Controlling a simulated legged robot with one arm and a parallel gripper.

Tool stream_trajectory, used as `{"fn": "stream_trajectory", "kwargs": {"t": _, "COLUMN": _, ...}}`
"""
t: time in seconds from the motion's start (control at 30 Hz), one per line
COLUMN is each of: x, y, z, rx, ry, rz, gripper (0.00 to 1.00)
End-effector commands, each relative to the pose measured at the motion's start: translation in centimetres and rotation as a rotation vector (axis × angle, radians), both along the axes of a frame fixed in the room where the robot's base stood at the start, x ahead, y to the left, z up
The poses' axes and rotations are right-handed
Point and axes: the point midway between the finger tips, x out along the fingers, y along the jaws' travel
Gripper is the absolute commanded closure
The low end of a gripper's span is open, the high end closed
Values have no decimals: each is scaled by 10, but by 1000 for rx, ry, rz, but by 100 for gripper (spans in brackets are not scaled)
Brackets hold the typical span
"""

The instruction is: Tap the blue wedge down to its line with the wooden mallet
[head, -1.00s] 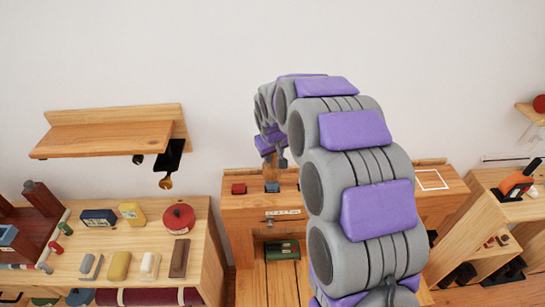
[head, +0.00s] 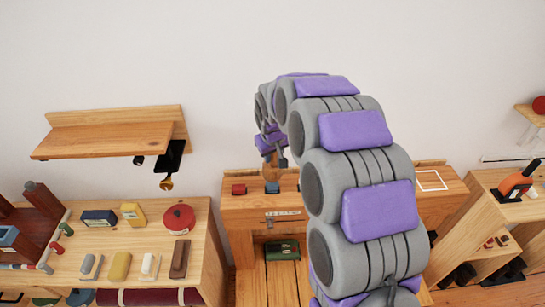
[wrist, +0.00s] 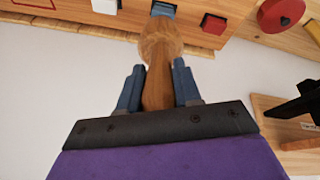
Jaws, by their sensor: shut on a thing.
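The wooden mallet (wrist: 160,45) is in my gripper (wrist: 156,80). The two blue-grey fingers close on its handle from both sides, and its rounded head points away from the wrist. The blue wedge (wrist: 163,8) shows just beyond the mallet head in the wrist view, partly hidden by it. In the head view the wedge (head: 272,187) stands on the wooden bench (head: 235,203), with my gripper (head: 273,155) and the mallet just above it. I cannot tell whether the mallet touches the wedge. The wedge's line is not readable.
A red block (head: 239,189) sits left of the wedge on the bench. A left table (head: 210,245) holds a red round pot (head: 179,218) and several small items. A wall shelf (head: 105,140) with a dark bracket hangs above. A white square outline (head: 432,180) marks the bench's right.

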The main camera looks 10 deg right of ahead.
Motion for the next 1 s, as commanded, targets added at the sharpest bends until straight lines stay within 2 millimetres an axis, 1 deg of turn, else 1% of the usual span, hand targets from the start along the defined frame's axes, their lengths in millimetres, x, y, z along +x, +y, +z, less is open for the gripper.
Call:
{"fn": "stream_trajectory", "kwargs": {"t": 0.3, "x": 1, "y": 0, "z": 1, "rx": 0, "ry": -2, "rz": 0, "gripper": 100}}
{"fn": "stream_trajectory", "kwargs": {"t": 0.4, "x": 0, "y": 0, "z": -2, "rx": 0, "ry": -2, "rz": 0, "gripper": 100}}
{"fn": "stream_trajectory", "kwargs": {"t": 0.53, "x": 0, "y": 0, "z": -18, "rx": 0, "ry": 0, "rz": 0, "gripper": 100}}
{"fn": "stream_trajectory", "kwargs": {"t": 0.7, "x": 0, "y": 0, "z": -48, "rx": 0, "ry": 2, "rz": 0, "gripper": 100}}
{"fn": "stream_trajectory", "kwargs": {"t": 1.0, "x": 0, "y": 0, "z": -27, "rx": 0, "ry": -3, "rz": 0, "gripper": 100}}
